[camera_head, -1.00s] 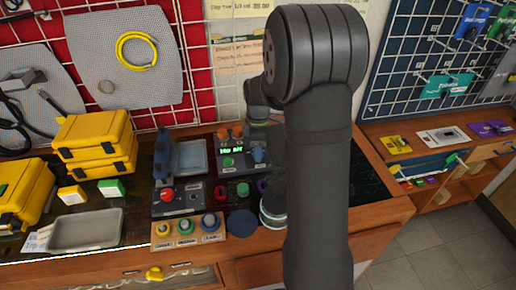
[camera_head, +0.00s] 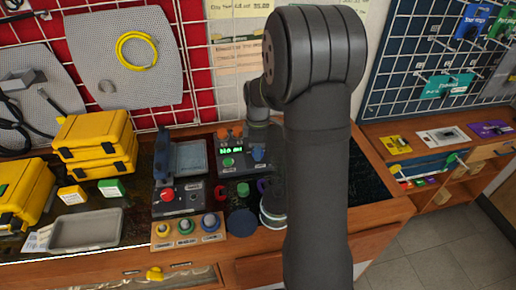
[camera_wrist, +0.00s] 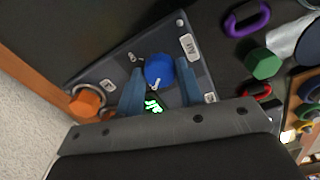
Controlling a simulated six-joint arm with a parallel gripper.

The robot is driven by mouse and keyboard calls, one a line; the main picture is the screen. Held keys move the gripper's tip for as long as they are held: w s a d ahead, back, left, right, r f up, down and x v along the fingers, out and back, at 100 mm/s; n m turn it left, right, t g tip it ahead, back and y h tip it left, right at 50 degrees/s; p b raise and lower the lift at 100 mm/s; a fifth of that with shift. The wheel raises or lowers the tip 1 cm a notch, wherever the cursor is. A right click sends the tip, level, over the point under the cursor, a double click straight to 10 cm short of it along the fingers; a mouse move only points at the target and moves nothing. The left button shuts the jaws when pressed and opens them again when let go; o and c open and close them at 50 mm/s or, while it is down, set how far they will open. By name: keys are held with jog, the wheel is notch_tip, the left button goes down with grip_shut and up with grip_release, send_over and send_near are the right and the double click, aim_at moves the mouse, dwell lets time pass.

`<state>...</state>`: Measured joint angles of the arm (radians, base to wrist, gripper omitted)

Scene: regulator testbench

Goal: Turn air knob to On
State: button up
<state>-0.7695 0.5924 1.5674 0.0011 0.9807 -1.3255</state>
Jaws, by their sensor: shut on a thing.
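A blue knob (camera_wrist: 158,72) sits on the dark grey regulator panel (camera_wrist: 115,73). My gripper (camera_wrist: 160,66) has its two blue fingers on either side of the knob and is shut on it. Small white labels stand around the knob; their words are hard to read. A lit green display (camera_wrist: 153,104) lies close to the knob, partly hidden by my gripper. An orange part (camera_wrist: 87,103) is at the panel's left end. In the head view the blue knob (camera_head: 258,155) is at the panel's right, and the green display (camera_head: 231,150) is lit.
Left of the regulator is a grey box with a red button (camera_head: 167,194). In front are a board of coloured knobs (camera_head: 187,229) and a dark blue disc (camera_head: 242,223). Yellow cases (camera_head: 95,140) and a grey tray (camera_head: 86,229) stand farther left. My arm hides the bench's right part.

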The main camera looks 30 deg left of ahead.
jog(key=m, duration=0.3)
jog(key=shift+m, duration=0.4)
jog(key=m, duration=0.4)
jog(key=shift+m, duration=0.3)
jog(key=m, duration=0.4)
jog(key=shift+m, duration=2.4)
jog(key=shift+s, duration=0.1)
jog(key=o, duration=1)
